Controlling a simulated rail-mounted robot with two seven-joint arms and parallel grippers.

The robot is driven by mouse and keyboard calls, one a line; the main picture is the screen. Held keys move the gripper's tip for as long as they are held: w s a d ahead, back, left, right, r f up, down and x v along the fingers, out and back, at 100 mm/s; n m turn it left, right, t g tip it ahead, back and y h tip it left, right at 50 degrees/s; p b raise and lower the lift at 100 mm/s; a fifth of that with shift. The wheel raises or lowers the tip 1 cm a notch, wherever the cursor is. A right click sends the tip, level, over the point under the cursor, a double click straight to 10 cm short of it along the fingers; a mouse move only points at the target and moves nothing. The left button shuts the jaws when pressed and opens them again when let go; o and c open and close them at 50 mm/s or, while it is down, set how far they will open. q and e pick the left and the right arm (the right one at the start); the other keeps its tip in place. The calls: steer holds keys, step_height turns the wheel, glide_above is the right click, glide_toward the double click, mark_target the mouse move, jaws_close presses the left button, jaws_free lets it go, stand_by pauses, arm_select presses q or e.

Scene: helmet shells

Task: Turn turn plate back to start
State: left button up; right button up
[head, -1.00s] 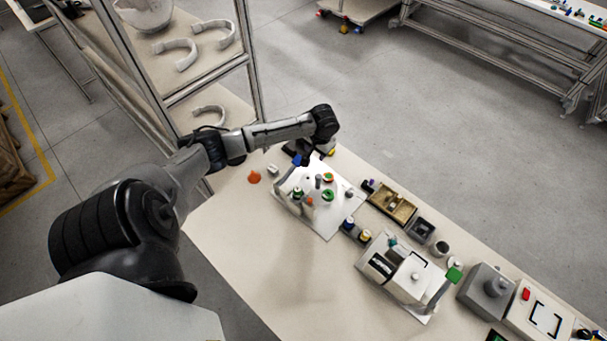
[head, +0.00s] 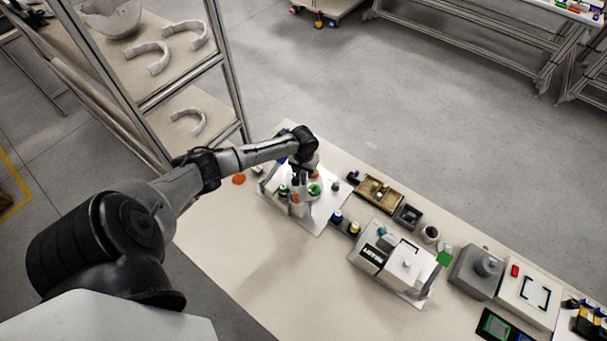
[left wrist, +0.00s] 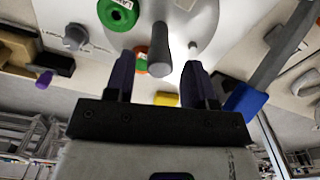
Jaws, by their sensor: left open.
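The turn plate is a pale round disc on a white base board (head: 318,216), largely hidden under my arm in the head view. In the left wrist view the disc (left wrist: 205,28) shows with a grey upright post (left wrist: 160,45), a green ring part (left wrist: 118,14) and a red-and-green part (left wrist: 141,59). My left gripper (head: 298,182) points down over the plate. In the left wrist view its open fingers (left wrist: 159,64) stand either side of the post, with gaps visible on both sides. My right gripper is out of view.
Right of the plate stand dark-and-yellow bottles (head: 354,228), a brass tray (head: 380,194) and a white box fixture (head: 392,262). An orange piece (head: 238,179) lies to the left. A blue-tipped grey lever (left wrist: 245,98) is close by the right finger. The table's front is clear.

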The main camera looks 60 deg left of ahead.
mark_target(304, 178)
arm_select(q)
steer(key=shift+f, duration=1.35)
jaws_close()
